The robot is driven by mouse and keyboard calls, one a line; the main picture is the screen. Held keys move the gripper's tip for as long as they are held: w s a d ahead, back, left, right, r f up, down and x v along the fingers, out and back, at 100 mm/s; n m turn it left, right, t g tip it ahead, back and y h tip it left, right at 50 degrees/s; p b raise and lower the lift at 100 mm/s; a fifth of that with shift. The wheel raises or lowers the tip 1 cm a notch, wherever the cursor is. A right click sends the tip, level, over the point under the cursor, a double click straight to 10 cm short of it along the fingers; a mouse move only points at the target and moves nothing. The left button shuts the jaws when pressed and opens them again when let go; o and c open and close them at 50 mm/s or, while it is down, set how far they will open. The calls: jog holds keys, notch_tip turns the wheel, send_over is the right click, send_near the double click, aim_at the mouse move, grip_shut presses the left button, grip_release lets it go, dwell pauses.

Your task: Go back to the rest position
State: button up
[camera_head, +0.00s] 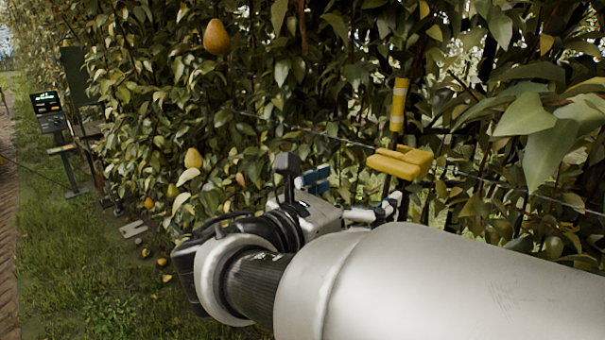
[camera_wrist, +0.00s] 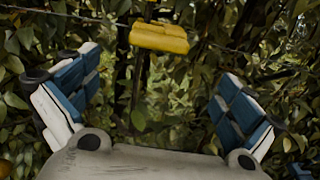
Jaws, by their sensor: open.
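My gripper (camera_wrist: 152,100) is open and empty in the wrist view, with its two blue-padded fingers spread wide apart. In the head view my gripper (camera_head: 352,196) is partly hidden behind my own white arm, which reaches in from the lower right toward the hedge. A yellow block-like fixture (camera_head: 400,162) stands just beyond the gripper; it also shows in the wrist view (camera_wrist: 160,38), above and between the fingers. The fingers do not appear to touch it.
Dense pear foliage (camera_head: 330,80) fills the background. Pears hang at the upper left (camera_head: 216,37) and lower down (camera_head: 193,158). A thin wire crosses the leaves. A screen on a stand (camera_head: 46,103) is at the far left. Grass (camera_head: 80,270) lies open at lower left.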

jog(key=s+d+f+m+g+y, duration=0.5)
jog(key=s+d+f+m+g, duration=0.3)
jog(key=s+d+f+m, duration=0.5)
jog(key=s+a+f+m+y, duration=0.6)
jog(key=s+a+m+y, duration=0.1)
jog(key=m, duration=0.6)
jog(key=s+a, duration=0.1)
jog(key=s, duration=0.1)
jog(key=shift+s+a+f+m+y, duration=0.3)
jog(key=shift+s+f+y, duration=0.05)
jog(key=shift+s+y, duration=0.05)
